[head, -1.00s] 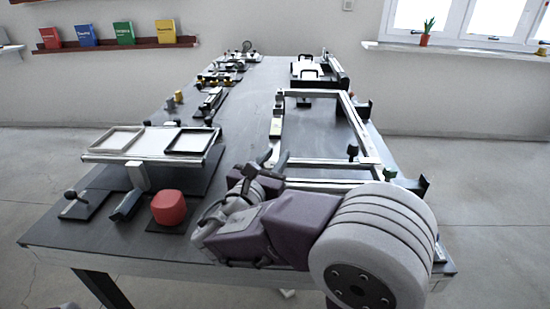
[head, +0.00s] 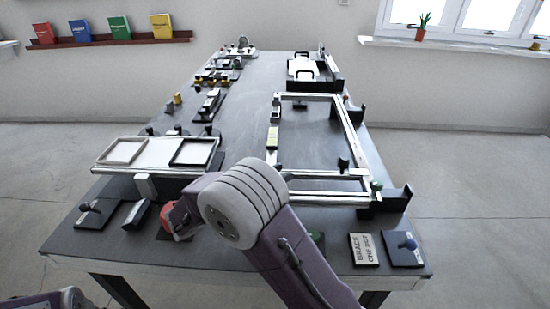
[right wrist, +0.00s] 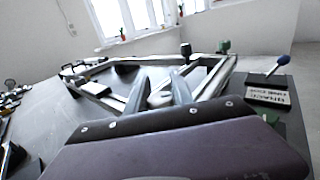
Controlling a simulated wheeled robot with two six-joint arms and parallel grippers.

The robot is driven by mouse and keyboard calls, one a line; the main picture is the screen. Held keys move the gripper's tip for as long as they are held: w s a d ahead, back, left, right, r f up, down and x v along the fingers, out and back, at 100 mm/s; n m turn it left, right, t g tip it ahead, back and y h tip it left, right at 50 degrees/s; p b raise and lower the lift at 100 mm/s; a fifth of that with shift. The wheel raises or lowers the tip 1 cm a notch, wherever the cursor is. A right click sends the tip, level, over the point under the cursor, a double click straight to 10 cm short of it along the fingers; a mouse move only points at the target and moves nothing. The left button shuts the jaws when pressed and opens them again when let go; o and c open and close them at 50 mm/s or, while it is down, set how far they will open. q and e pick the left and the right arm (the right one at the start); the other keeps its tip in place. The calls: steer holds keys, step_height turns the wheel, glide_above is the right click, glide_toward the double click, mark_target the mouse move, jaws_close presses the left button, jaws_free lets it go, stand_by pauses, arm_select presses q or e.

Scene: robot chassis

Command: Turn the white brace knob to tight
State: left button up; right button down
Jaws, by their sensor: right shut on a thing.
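The metal frame (head: 325,198) lies at the table's near right, with a green knob (head: 376,185) and a black knob (head: 343,163) on it. My right gripper (right wrist: 160,82) shows in the right wrist view at the frame's near left part. Its two grey fingers are closed around a small whitish thing, apparently the white brace knob (right wrist: 160,98), which is mostly hidden between them. In the head view my right arm covers most of this gripper and the knob, so the knob's setting cannot be read. My left gripper is out of view.
A label reading BRACE ONE DOT (head: 364,250) lies beside a blue-knobbed lever (head: 405,245) at the near right. A red knob (head: 165,234) is partly hidden by my arm. A two-tray stand (head: 155,155) is on the left. The table middle is clear.

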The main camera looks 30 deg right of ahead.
steer(key=shift+s+a+m+g+y+p, duration=0.1)
steer(key=shift+s+m+g+y+p, duration=0.15)
steer(key=shift+m+g+p, duration=1.05)
steer(key=shift+s+d+m+g+y+p, duration=0.2)
steer(key=shift+m+g+p, duration=0.5)
steer(key=shift+g+p, duration=1.2)
steer(key=shift+s+a+m+g+y+p, duration=0.25)
steer(key=shift+m+g+p, duration=0.75)
steer(key=shift+g+p, duration=0.6)
steer(key=c, duration=1.1)
jaws_free()
